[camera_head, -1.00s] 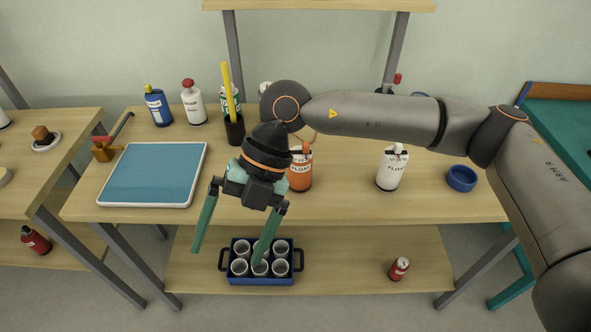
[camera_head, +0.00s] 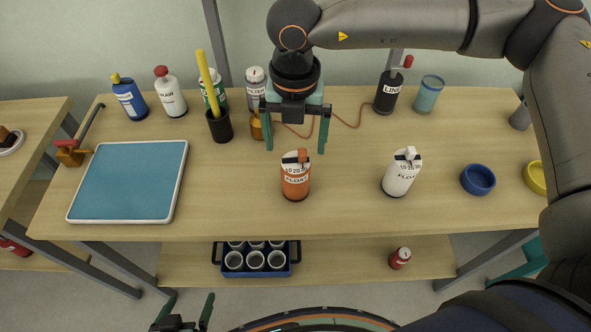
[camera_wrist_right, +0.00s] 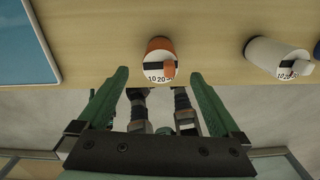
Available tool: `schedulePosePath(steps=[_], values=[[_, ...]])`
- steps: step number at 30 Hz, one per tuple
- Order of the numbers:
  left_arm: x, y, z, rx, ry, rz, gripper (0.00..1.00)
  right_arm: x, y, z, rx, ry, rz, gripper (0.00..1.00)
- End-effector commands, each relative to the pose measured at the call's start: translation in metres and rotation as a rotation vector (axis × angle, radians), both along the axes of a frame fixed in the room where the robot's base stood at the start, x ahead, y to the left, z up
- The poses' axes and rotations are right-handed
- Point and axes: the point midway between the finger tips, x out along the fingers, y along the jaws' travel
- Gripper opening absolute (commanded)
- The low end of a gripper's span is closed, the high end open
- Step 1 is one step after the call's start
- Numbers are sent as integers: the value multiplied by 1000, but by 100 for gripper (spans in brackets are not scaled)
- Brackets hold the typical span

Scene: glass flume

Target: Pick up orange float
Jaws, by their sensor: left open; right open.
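The orange float (camera_head: 295,181) is an orange bottle with a white scale band and a dark and orange top, upright on the wooden table. My right gripper (camera_head: 296,146) is open and empty, its green fingers pointing down, just beyond the float in the head view and not touching it. In the right wrist view the float (camera_wrist_right: 160,60) shows in the gap between the fingertips (camera_wrist_right: 160,76), a little past them. My left gripper (camera_head: 190,302) is open and empty at the bottom edge of the head view, below the table's front edge, partly cut off.
A white float (camera_head: 401,174) stands to the right of the orange one. A blue-topped tray (camera_head: 130,181) lies at left. A black cup (camera_head: 220,127) with a yellow stick and several bottles line the back. A blue bowl (camera_head: 478,180) is at right. Table around the float is clear.

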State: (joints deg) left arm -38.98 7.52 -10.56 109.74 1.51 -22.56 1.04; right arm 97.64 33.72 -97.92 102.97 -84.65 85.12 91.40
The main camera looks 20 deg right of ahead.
Motion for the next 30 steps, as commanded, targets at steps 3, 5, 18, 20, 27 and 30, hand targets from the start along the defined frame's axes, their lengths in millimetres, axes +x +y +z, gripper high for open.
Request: schedulePosePath(steps=[3,5,18,20,27,30], values=[[-2,0,2,0,4,0,100,-1,0,-19,0,2,1,100],[-2,0,3,0,4,0,100,-1,0,-26,0,2,1,100],[-1,0,15,1,3,0,100,-3,0,-76,0,1,2,100],[0,0,16,0,2,0,100,-3,0,-81,1,2,1,100],[1,0,16,1,0,1,100,-3,0,-86,2,-1,1,100],[1,0,16,1,0,1,100,-3,0,-86,2,-1,1,93]])
